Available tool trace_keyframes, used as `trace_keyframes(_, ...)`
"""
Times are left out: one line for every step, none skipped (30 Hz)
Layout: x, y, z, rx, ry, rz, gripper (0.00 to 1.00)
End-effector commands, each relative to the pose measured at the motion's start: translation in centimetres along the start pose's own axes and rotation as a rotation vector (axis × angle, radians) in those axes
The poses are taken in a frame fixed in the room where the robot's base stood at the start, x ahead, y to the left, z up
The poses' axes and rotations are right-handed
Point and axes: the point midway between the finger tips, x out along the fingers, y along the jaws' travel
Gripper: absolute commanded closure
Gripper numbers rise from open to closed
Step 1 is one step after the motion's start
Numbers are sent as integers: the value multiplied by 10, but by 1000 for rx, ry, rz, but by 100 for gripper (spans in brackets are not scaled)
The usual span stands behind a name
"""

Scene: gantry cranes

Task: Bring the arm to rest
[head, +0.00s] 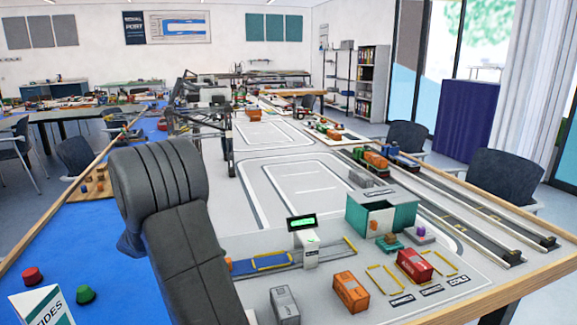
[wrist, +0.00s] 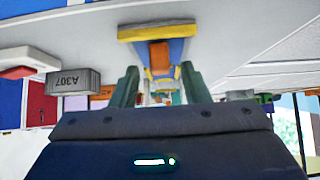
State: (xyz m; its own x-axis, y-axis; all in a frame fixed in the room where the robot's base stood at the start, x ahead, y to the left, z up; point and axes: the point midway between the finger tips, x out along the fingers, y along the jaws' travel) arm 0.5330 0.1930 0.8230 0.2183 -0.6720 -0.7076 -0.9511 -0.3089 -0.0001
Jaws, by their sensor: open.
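My arm is a dark grey padded link that rises from the bottom of the head view and bends at a thick elbow. My gripper is hidden behind the arm there. In the wrist view my gripper (wrist: 158,76) has two green fingers spread apart. An orange block (wrist: 159,55) and a blue piece with yellow edging (wrist: 158,32) show in line with the gap, beyond the fingertips. I see nothing clamped between the fingers, and I cannot tell the distance to these pieces.
On the table stand a grey container (head: 284,305), an orange one (head: 350,292), a red one (head: 414,265) and a teal-walled box (head: 381,213). A small post with a green display (head: 301,222) stands by a blue lane. A red button (head: 33,276) and a green button (head: 85,294) are at left.

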Motion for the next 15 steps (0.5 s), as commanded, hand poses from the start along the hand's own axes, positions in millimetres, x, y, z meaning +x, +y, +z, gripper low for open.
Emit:
trace_keyframes(9, 0, 0, 1, 1, 3, 58)
trace_keyframes(13, 0, 0, 0, 1, 3, 58)
trace_keyframes(18, 0, 0, 0, 1, 2, 58)
trace_keyframes(21, 0, 0, 0, 2, 2, 58)
trace_keyframes(24, 0, 0, 0, 2, 2, 58)
trace_keyframes(27, 0, 0, 0, 1, 2, 58)
trace_keyframes(29, 0, 0, 0, 1, 1, 58)
trace_keyframes(29, 0, -2, 0, 1, 1, 58)
trace_keyframes(30, 0, -4, 0, 1, 0, 58)
trace_keyframes(31, 0, -4, 0, 1, 1, 58)
trace_keyframes(31, 0, -5, 0, 1, 0, 58)
trace_keyframes(32, 0, -5, 0, 1, 0, 58)
trace_keyframes(32, 0, -5, 0, 1, 0, 58)
trace_keyframes(32, 0, -5, -1, 1, 0, 58)
trace_keyframes(32, 0, -5, -1, 1, 0, 58)
